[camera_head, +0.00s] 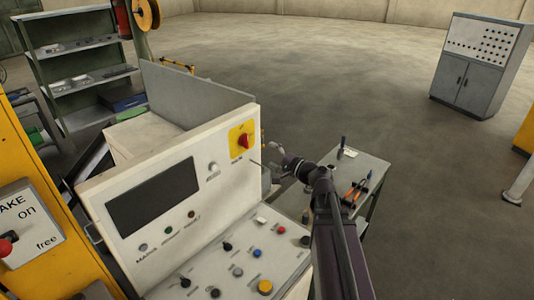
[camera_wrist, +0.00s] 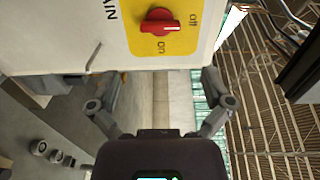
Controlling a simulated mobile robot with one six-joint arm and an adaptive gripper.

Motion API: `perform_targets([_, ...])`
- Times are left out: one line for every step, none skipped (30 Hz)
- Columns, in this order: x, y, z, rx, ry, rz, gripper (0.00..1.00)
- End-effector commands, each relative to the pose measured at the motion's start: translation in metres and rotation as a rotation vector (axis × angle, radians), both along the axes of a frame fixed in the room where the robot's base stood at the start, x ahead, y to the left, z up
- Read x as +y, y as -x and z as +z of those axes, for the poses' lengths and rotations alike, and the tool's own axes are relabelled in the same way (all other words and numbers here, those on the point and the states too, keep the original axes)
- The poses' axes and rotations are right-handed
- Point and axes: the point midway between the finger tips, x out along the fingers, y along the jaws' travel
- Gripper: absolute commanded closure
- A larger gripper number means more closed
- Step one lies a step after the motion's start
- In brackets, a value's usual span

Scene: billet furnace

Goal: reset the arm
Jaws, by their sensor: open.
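My arm reaches up from the lower right in the head view. My gripper (camera_head: 270,165) is beside the right edge of the control panel (camera_head: 215,160), near a red rotary switch (camera_head: 243,141) on a yellow plate. In the wrist view my gripper (camera_wrist: 160,84) is open, with its two fingers spread wide and nothing between them. The red switch (camera_wrist: 160,22) shows beyond the fingertips, apart from them, with "on" and "off" labels around it. Part of the gripper is hard to make out in the head view.
A small table (camera_head: 375,171) with tools stands right of the panel, behind my arm. A shelf rack (camera_head: 75,60) stands at the back left and a grey cabinet (camera_head: 475,75) at the back right. A brake sign (camera_head: 25,220) is at far left. Open floor lies beyond.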

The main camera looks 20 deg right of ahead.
Motion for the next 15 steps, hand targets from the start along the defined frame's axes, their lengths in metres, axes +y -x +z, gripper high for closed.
perform_targets([-0.0003,0.0005,0.0000,0.000,0.000,0.000,0.00])
perform_targets([-0.0004,0.0006,0.0000,0.000,0.000,0.000,0.00])
perform_targets([-0.0004,0.0004,0.0000,0.000,0.000,0.000,0.00])
perform_targets([-0.0004,0.0004,0.0000,0.000,0.000,0.000,0.00])
perform_targets([-0.0004,0.0004,0.0000,0.000,0.000,0.000,0.00])
perform_targets([-0.0003,0.0003,0.0000,0.000,0.000,0.000,0.00])
perform_targets([-0.0003,0.0003,0.0000,0.000,0.000,0.000,0.00])
perform_targets([-0.0003,0.0003,0.0000,0.000,0.000,0.000,0.00])
perform_targets([-0.0003,0.0003,0.0000,0.000,0.000,0.000,0.00])
perform_targets([-0.0002,0.0002,0.0000,0.000,0.000,0.000,0.00])
perform_targets([-0.0002,0.0002,0.0000,0.000,0.000,0.000,0.00])
perform_targets([0.0009,0.0006,-0.0013,0.001,0.004,0.003,0.00])
perform_targets([0.0020,0.0009,-0.0024,0.003,0.009,0.007,0.00])
perform_targets([0.0036,0.0014,-0.0040,0.005,0.014,0.011,0.00])
perform_targets([0.0061,0.0022,-0.0067,0.009,0.025,0.019,0.00])
